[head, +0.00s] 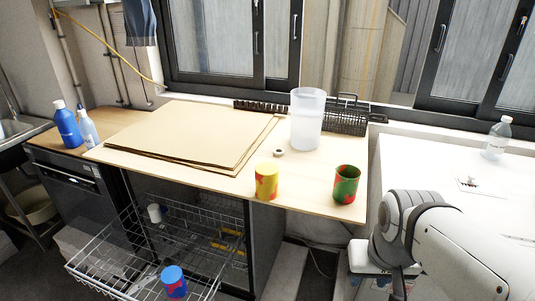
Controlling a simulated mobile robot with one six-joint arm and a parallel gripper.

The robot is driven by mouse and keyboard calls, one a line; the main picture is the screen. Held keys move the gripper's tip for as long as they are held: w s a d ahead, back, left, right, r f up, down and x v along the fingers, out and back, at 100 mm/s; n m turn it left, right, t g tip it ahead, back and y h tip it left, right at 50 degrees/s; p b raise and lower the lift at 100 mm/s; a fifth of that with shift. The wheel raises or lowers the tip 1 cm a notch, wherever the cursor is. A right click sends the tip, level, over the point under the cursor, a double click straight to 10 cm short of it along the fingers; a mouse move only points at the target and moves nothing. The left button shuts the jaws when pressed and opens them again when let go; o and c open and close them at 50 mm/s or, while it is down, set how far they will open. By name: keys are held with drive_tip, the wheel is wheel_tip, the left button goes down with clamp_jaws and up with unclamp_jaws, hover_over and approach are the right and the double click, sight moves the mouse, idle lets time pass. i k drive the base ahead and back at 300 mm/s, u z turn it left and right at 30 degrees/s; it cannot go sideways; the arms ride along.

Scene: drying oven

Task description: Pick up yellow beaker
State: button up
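The yellow beaker (266,183), with red patches, stands upright near the front edge of the wooden tabletop (230,187). A green beaker with red patches (345,186) stands upright to its right, apart from it. A blue beaker with red patches (173,283) is in the pulled-out wire rack below, at the bottom of the view. My white arm is at the lower right, to the right of and nearer than the beakers. My gripper's fingers cannot be made out in this view, and nothing touches the yellow beaker.
A tall translucent container (307,120) and a small roll (279,152) stand behind the beakers. Brown boards (195,132) cover the tabletop's left. The wire rack (120,262) juts out below. A clear bottle (497,138) stands on the white counter (425,165) at right.

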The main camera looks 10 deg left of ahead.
sight(266, 173)
drive_tip(key=u, duration=0.35)
drive_tip(key=i, duration=0.55)
drive_tip(key=u, duration=0.95)
